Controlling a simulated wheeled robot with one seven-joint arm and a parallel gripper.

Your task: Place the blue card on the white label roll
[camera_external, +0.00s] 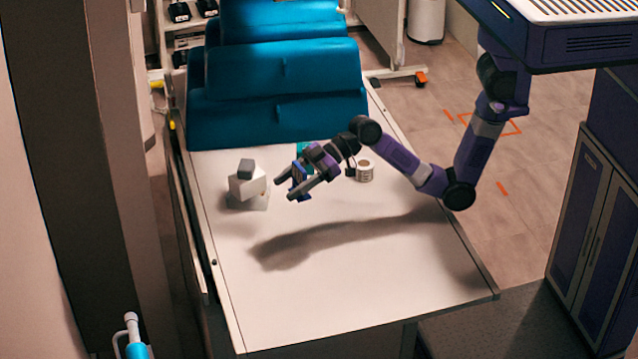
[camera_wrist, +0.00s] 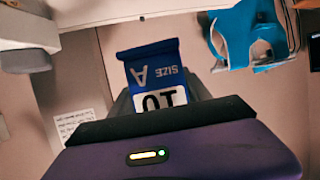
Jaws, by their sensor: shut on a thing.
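The blue card (camera_wrist: 150,58), with white print reading SIZE, A and 10, is between my gripper's fingers in the wrist view, its print upside down. In the external view a small part of the blue card (camera_external: 297,172) shows between the fingers. My gripper (camera_external: 288,185) is shut on it and held above the table, as the arm's shadow lies apart on the surface. The white label roll (camera_external: 365,170) stands on the table to the right of my gripper, close behind my wrist. I cannot make it out surely in the wrist view.
A teal item (camera_external: 303,148) lies behind the gripper. Blue padded cushions (camera_external: 275,90) fill the table's far end. The near part of the table (camera_external: 340,290) is clear.

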